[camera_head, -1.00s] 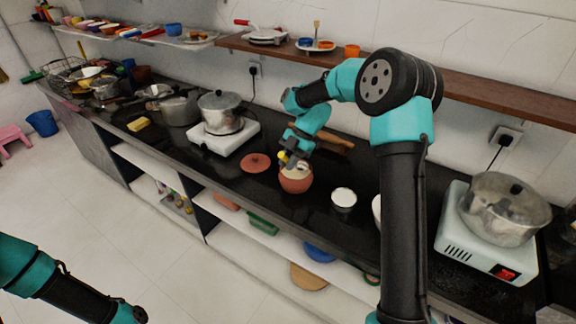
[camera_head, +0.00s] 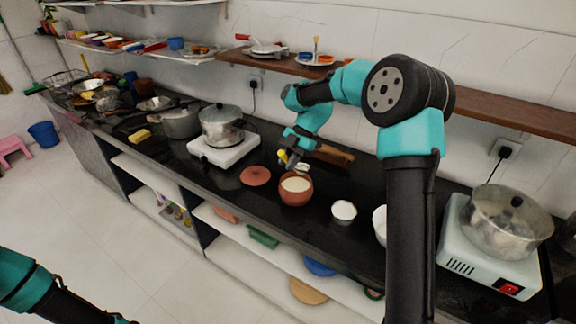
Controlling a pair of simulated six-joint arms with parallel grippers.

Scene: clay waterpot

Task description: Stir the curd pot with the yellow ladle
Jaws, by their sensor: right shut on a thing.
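The curd pot (camera_head: 296,198) is a round brown clay pot with white curd showing in its open mouth. It stands upright on the black counter. My right gripper (camera_head: 292,164) is above and behind the pot, shut on the yellow ladle (camera_head: 282,156). A small yellow part of the ladle shows at the jaws, and its pale end seems to be just behind the pot's rim. The fingers hide much of the ladle. My left arm enters at the lower left, with its gripper out of view.
A clay lid (camera_head: 256,176) lies left of the pot. A small white bowl (camera_head: 344,211) stands to its right, with another white bowl (camera_head: 379,222) partly behind my right arm. A wooden rolling pin (camera_head: 335,156) lies behind. A stove with a steel pot (camera_head: 222,128) stands left.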

